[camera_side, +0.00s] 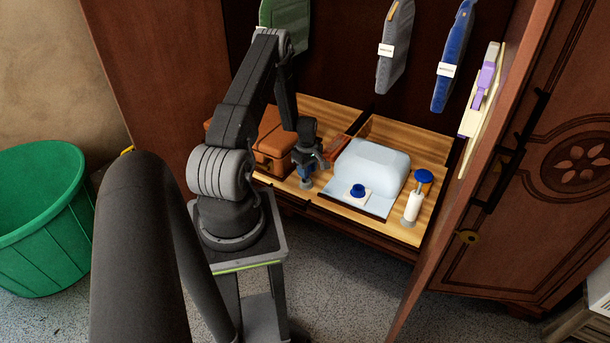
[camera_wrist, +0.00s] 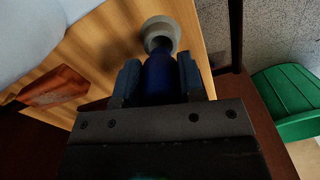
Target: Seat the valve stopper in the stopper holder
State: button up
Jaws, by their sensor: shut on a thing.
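My gripper (camera_wrist: 160,75) is shut on the valve stopper (camera_wrist: 160,72), a dark blue cylinder between the two jaws. In the side view my gripper (camera_side: 309,160) points down at the front of the wooden shelf, and a bit of the blue stopper (camera_side: 306,172) shows below it. The stopper holder appears to be the pale grey ring (camera_wrist: 163,26) at the stopper's far end; it also shows in the side view (camera_side: 307,184) on the shelf. The stopper's tip lines up with the ring's opening. I cannot tell whether it is inside or just above.
A brown case (camera_side: 272,148) stands left of my gripper. The cabinet door (camera_side: 500,200) is open.

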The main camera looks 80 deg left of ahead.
jog(key=shift+f, duration=1.6)
dwell(0.5)
jog(key=o, duration=1)
notch_tip(320, 180, up, 14)
jog(key=shift+f, duration=0.15)
